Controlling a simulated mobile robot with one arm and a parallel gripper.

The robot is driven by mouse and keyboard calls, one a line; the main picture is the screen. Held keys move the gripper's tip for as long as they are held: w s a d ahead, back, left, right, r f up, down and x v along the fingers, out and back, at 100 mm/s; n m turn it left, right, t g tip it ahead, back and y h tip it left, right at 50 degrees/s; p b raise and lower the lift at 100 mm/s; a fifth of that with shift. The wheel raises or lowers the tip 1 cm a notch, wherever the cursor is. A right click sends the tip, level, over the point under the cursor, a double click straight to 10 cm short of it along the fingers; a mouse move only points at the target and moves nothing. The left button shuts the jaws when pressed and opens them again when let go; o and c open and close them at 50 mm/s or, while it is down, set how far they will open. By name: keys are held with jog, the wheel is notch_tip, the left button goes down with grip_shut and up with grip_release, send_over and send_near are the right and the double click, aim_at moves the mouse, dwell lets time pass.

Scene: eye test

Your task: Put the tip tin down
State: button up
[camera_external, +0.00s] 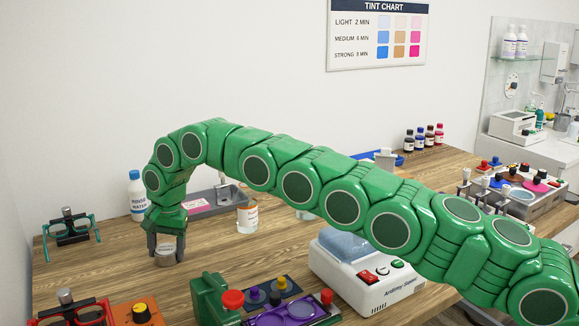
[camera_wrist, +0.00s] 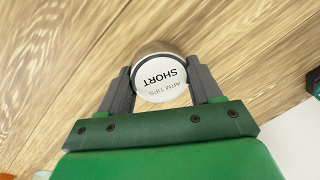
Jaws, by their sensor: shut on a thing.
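The tip tin (camera_wrist: 160,88) is a small round tin with a white lid lettered "SHORT" and "ARM TIPS". It sits between the two dark fingers of my gripper (camera_wrist: 160,72) in the wrist view, with wood grain behind it. In the external view my gripper (camera_external: 166,249) points down at the left part of the wooden table (camera_external: 270,250). The tin (camera_external: 165,259) shows low between the fingers, close to the tabletop. I cannot tell whether its bottom touches the wood.
An orange unit (camera_external: 140,313) and a white machine (camera_external: 365,275) stand in front. Bare wood surrounds the tin.

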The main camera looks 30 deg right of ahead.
aim_at(172, 249)
jog(key=o, duration=1.1)
jog(key=shift+c, duration=0.2)
notch_tip(172, 249, up, 12)
jog(key=d, duration=0.1)
jog(key=shift+s+d, duration=0.2)
jog(key=shift+s, duration=0.25)
